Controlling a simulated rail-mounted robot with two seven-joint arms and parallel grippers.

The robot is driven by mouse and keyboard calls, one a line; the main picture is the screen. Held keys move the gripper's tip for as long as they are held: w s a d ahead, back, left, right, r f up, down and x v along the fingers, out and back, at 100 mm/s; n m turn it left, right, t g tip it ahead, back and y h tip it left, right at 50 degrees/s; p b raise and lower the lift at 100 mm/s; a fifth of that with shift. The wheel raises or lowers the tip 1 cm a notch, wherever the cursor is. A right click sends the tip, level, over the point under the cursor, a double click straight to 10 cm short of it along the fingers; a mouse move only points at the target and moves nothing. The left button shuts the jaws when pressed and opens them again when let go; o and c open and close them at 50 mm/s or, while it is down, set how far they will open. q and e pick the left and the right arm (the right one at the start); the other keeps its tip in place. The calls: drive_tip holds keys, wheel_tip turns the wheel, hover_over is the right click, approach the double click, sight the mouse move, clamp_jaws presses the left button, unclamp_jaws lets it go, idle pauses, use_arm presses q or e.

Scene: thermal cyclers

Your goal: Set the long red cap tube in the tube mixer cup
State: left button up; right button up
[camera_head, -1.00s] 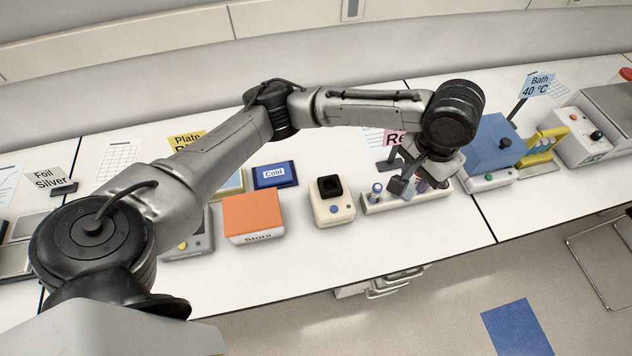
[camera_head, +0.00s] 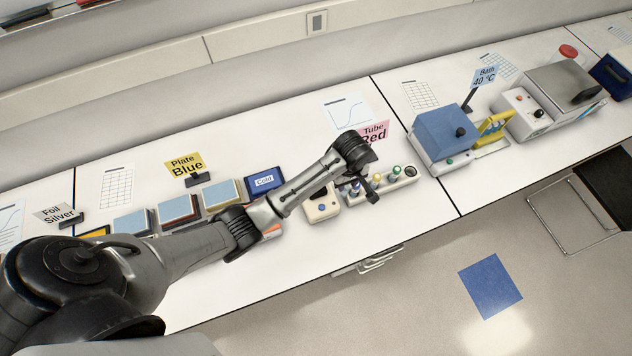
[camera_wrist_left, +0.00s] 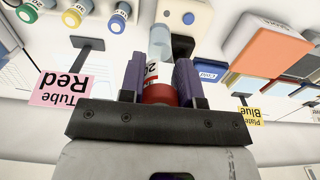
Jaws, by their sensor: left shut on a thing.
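My left gripper (camera_head: 366,192) is shut on the long red cap tube. In the left wrist view, the tube's red cap (camera_wrist_left: 159,94) sits between the two purple fingers, with a white label and a clear body pointing away. In the head view, the gripper hides the tube. The tube mixer (camera_head: 322,207) is a cream box with blue buttons, just left of the gripper. It also shows at the top of the left wrist view (camera_wrist_left: 200,16), beyond the tube. My arm covers part of its top, and I cannot see its cup clearly. My right gripper is not in view.
A white tube rack (camera_head: 400,184) with several colored caps stands right of the gripper. A pink "Tube Red" sign (camera_head: 374,133) is behind it. A blue device (camera_head: 444,132) stands further right. The orange "Store" box (camera_wrist_left: 266,52) is beside the mixer.

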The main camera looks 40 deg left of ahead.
use_arm(q)
drive_tip(key=shift+s+a+f, duration=0.2)
drive_tip(key=shift+a+f, duration=1.5)
drive_tip(key=shift+a, duration=0.05)
drive_tip(key=shift+s+a+f, duration=0.15)
drive_tip(key=shift+a+f, duration=1.55)
drive_tip(key=shift+a, duration=0.1)
drive_tip(key=shift+s+a+f, duration=0.2)
drive_tip(key=shift+a+f, duration=1.5)
drive_tip(key=shift+a, duration=0.05)
drive_tip(key=shift+f, duration=0.2)
drive_tip(key=o, duration=0.9)
